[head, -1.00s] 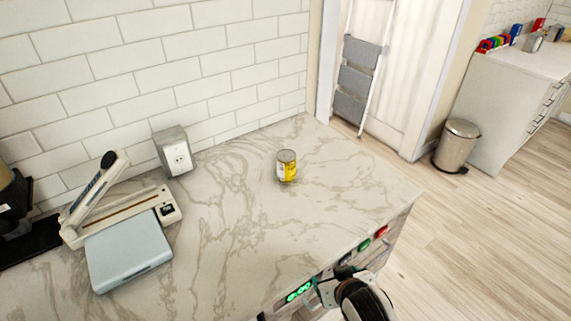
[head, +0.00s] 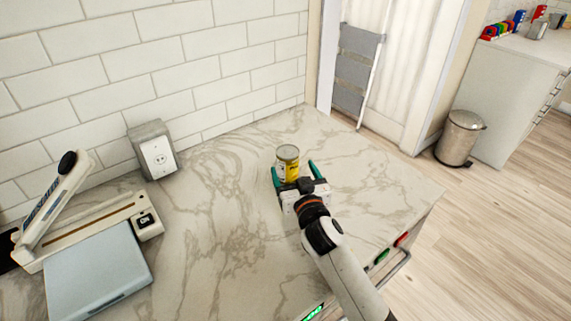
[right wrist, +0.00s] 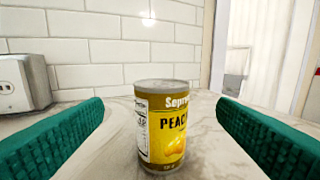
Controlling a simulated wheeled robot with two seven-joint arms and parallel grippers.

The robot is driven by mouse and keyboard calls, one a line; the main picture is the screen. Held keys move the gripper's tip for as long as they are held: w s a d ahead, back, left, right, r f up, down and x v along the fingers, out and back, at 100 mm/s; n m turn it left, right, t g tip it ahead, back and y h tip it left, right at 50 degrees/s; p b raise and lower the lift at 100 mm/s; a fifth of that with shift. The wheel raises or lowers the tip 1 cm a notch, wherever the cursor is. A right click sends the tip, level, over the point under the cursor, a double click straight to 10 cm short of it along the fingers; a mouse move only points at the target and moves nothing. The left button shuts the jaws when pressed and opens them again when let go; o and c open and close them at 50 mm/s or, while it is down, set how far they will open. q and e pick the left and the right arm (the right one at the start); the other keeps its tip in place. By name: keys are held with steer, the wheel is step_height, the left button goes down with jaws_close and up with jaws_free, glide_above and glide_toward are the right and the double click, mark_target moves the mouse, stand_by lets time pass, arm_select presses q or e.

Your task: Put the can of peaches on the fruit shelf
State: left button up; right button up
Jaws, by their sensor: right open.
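The can of peaches (head: 288,163) stands upright on the marble counter. It is yellow with a silver lid, and its label, reading "PEAC", shows in the right wrist view (right wrist: 164,128). My right gripper (head: 295,172) is open, with its green fingers to either side of the can and apart from it. In the right wrist view the fingers (right wrist: 160,135) frame the can with space on both sides. My left gripper is not in view. No fruit shelf is seen in these frames.
The marble counter (head: 225,215) is clear around the can. A trash bin (head: 460,138) and another counter (head: 520,88) stand at the right.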

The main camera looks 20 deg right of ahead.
mark_target(290, 162)
steer(key=w, duration=0.3)
steer(key=shift+w+r, duration=0.1)
steer(key=shift+r, duration=0.15)
steer(key=shift+w+d+f, duration=0.1)
steer(key=shift+w, duration=0.25)
steer(key=shift+w+d+f+p, duration=0.1)
steer(key=shift+w+p, duration=0.25)
steer(key=shift+w, duration=0.95)
steer(key=shift+w+d+p, duration=0.1)
steer(key=shift+w+p, duration=0.25)
steer(key=shift+w, duration=0.95)
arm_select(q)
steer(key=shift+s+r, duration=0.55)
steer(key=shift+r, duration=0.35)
arm_select(e)
steer(key=shift+s, duration=0.1)
steer(key=c, duration=1.3)
